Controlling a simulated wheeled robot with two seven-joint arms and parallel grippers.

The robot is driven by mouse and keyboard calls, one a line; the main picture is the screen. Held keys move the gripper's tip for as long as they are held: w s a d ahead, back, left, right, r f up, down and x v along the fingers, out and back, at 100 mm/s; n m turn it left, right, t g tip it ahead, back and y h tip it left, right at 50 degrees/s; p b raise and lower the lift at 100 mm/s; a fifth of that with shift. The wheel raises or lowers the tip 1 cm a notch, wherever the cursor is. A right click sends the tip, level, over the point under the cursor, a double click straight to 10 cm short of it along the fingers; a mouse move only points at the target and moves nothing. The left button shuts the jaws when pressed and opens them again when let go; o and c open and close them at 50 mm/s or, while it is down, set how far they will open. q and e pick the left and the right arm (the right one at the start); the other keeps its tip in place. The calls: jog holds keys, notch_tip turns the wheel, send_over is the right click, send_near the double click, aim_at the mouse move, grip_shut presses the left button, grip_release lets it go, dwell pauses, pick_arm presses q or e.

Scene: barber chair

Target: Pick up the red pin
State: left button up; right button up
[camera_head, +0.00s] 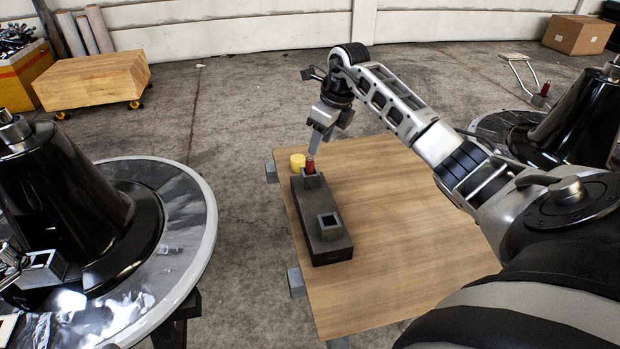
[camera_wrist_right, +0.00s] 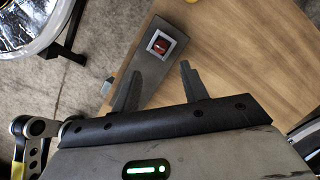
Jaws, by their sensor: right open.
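The red pin (camera_head: 310,167) stands upright in the far square socket of a dark grey block (camera_head: 326,240) on the wooden table. In the right wrist view the red pin (camera_wrist_right: 160,46) shows from above inside its pale-rimmed socket. My right gripper (camera_head: 314,148) is right above the pin, pointing down. In the wrist view its two fingers (camera_wrist_right: 160,69) are apart with nothing between them, and the pin shows just beyond the fingertips. Whether the fingers touch it is unclear. My left gripper is not in view.
A yellow cylinder (camera_head: 297,161) stands close beside the block's far end. The block's near socket (camera_head: 328,221) looks empty. The wooden table (camera_head: 400,250) is clear to the right of the block. Black chair bases (camera_head: 70,200) stand left and right of the table.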

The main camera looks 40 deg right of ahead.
aim_at(312, 161)
jog(key=x, duration=0.3)
jog(key=shift+b, duration=0.35)
jog(key=shift+w+f, duration=0.2)
jog(key=shift+f, duration=0.1)
jog(key=b+x, duration=0.1)
jog(key=x, duration=0.1)
jog(key=b+x, duration=0.1)
jog(key=shift+w+f+b, duration=0.3)
jog(key=shift+w+f, duration=0.1)
jog(key=shift+f, duration=0.25)
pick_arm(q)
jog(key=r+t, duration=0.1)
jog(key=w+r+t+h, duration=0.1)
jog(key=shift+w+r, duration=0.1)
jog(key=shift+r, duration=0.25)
pick_arm(e)
grip_shut()
